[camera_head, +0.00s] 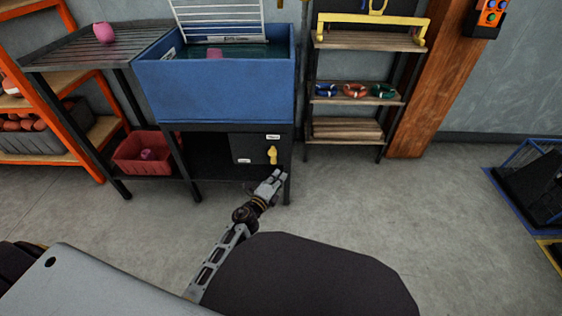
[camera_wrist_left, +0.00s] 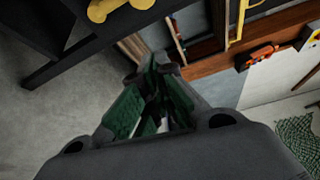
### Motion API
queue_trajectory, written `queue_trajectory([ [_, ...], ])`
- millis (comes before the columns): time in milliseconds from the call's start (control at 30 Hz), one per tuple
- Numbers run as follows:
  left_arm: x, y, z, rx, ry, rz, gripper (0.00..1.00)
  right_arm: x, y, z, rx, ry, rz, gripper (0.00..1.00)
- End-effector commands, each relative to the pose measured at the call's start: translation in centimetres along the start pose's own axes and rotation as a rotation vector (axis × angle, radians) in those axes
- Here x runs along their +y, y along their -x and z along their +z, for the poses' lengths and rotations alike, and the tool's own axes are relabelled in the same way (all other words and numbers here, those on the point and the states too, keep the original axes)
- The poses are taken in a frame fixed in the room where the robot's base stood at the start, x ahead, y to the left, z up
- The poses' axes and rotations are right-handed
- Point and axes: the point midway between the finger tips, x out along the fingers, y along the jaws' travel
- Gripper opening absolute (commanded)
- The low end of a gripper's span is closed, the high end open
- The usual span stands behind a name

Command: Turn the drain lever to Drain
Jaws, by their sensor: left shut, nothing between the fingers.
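The yellow drain lever (camera_head: 272,155) sits on the front of a dark box (camera_head: 247,149) under the blue tank (camera_head: 215,88). Small white labels are on the box, one above the lever and one at lower left; their text is too small to read. My left gripper (camera_head: 277,175) is shut and empty, just below and in front of the lever, and I see no clear contact. In the left wrist view the gripper (camera_wrist_left: 160,65) points away from the camera, and the yellow lever (camera_wrist_left: 118,8) is at the upper left, apart from the fingers. My right gripper is not in view.
A black frame carries the tank, with a leg (camera_head: 287,180) close beside my left gripper. A red crate (camera_head: 140,153) stands on the lower shelf to the left. A shelf unit (camera_head: 355,127) stands to the right. The floor in front is clear.

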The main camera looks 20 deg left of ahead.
Motion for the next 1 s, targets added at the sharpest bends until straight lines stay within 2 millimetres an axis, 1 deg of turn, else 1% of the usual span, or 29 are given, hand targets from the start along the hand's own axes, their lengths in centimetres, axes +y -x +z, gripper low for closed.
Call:
queue_trajectory([
  [167,0.0,-0.2,0.0,0.0,0.0,0.0,0.0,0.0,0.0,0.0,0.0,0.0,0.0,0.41],
  [367,0.0,-1.1,0.0,0.0,0.0,0.0,0.0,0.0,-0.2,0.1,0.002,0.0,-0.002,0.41],
  [1000,0.1,-6.2,0.0,0.0,0.001,-0.001,0.0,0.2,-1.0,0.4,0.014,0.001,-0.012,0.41],
])
